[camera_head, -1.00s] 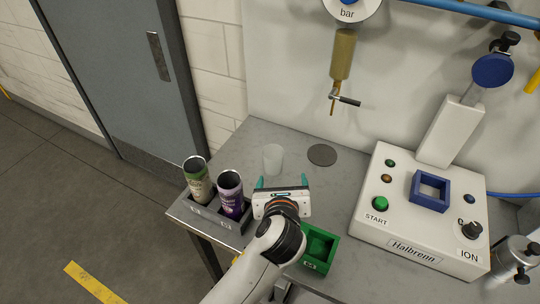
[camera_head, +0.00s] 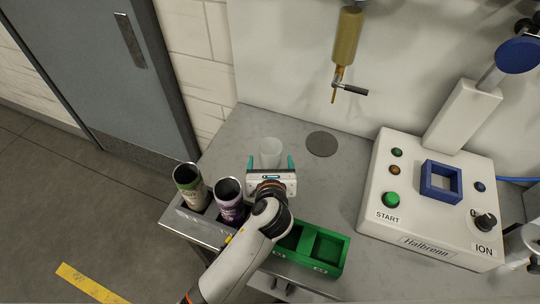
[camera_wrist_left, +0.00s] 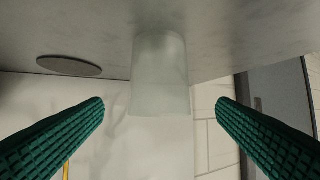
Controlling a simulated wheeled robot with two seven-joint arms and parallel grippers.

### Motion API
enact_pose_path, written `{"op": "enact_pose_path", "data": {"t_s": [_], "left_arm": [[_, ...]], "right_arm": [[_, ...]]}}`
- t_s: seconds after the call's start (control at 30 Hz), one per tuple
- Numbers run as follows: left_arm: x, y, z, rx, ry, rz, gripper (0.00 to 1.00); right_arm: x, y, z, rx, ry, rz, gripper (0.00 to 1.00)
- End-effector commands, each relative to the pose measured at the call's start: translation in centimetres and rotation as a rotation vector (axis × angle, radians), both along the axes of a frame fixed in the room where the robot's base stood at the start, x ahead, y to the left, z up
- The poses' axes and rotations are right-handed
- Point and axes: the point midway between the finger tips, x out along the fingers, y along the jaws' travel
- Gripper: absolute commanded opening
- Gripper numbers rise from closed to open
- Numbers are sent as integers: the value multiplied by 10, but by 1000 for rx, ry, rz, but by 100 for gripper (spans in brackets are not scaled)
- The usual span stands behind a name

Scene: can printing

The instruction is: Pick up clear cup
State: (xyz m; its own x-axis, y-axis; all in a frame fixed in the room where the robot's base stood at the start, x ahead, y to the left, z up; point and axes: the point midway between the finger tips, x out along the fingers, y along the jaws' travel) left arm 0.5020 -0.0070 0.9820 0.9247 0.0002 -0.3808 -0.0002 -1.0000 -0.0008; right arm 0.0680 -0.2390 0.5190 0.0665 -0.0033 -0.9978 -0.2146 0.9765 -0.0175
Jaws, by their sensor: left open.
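The clear cup (camera_head: 270,150) stands on the grey table just beyond my left gripper in the head view. It is pale and see-through. In the left wrist view the cup (camera_wrist_left: 160,75) shows between the two green fingers, farther out than their tips. My left gripper (camera_head: 270,163) is open and empty, with its teal fingers pointing toward the cup, one to each side of it. In the left wrist view neither finger of the gripper (camera_wrist_left: 160,102) appears to touch the cup.
A green can (camera_head: 190,186) and a purple can (camera_head: 229,201) stand in a metal holder left of my arm. A green tray (camera_head: 338,255) is at right. A dark disc (camera_head: 322,144) lies right of the cup, below a tap (camera_head: 346,40). A white machine (camera_head: 425,215) stands right.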

Motion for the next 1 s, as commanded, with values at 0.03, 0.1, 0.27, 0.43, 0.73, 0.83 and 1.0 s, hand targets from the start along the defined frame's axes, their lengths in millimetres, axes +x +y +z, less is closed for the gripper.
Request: {"op": "enact_pose_path", "data": {"t_s": [0.03,0.1,0.27,0.43,0.73,0.83,1.0], "left_arm": [[3,0,-1,0,2,0,81],[6,0,-2,-1,2,0,81],[25,0,-9,0,2,1,81],[49,0,-20,-1,3,0,81],[59,0,-24,-2,3,-1,81],[59,0,-24,-2,3,-1,74],[59,0,-24,-2,3,-1,46]], "right_arm": [[5,0,1,1,-8,0,36],[14,1,2,1,-20,0,36],[26,2,4,4,-41,0,36],[22,2,5,4,-35,-1,36],[15,6,5,9,-25,-2,36],[15,7,5,10,-24,-3,36],[15,7,5,9,-24,-2,36]]}}
